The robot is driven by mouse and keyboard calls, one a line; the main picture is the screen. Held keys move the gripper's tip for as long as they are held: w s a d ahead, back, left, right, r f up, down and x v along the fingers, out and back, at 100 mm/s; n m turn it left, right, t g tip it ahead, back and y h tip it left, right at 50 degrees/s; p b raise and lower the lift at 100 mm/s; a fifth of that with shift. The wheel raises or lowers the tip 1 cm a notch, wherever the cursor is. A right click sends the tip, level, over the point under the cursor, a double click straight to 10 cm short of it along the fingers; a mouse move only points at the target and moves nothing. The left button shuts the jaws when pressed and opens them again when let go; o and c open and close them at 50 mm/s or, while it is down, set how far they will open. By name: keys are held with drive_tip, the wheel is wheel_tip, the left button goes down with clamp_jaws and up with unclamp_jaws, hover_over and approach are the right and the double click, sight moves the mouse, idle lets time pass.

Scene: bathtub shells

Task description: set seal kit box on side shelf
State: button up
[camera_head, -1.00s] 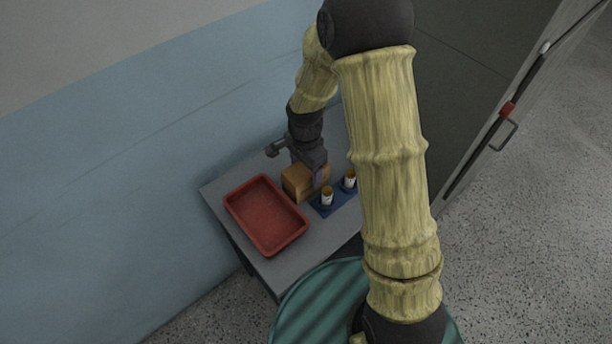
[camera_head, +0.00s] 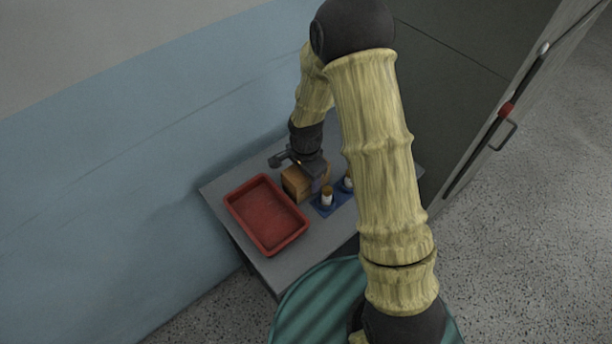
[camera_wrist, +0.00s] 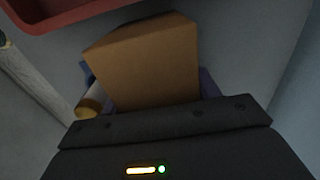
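The seal kit box appears to be the brown box (camera_head: 296,186), standing on a grey table-like surface (camera_head: 283,262) between a red tray and two small bottles. In the wrist view the box (camera_wrist: 150,62) fills the middle, right in front of the gripper body. My gripper (camera_head: 316,178) is down at the box's back right side, pointing downward. I cannot tell whether this grey surface is the side shelf.
The red tray (camera_head: 233,206) is empty, left of the box. White bottles with orange-brown caps (camera_head: 327,196) stand on a blue mat (camera_head: 318,209) close to the box's right.

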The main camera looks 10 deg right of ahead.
drive_tip(key=c, duration=0.8)
drive_tip(key=shift+o, duration=0.2)
drive_tip(key=shift+r, duration=0.1)
wheel_tip(320, 180, up, 10)
drive_tip(key=shift+f, duration=0.1)
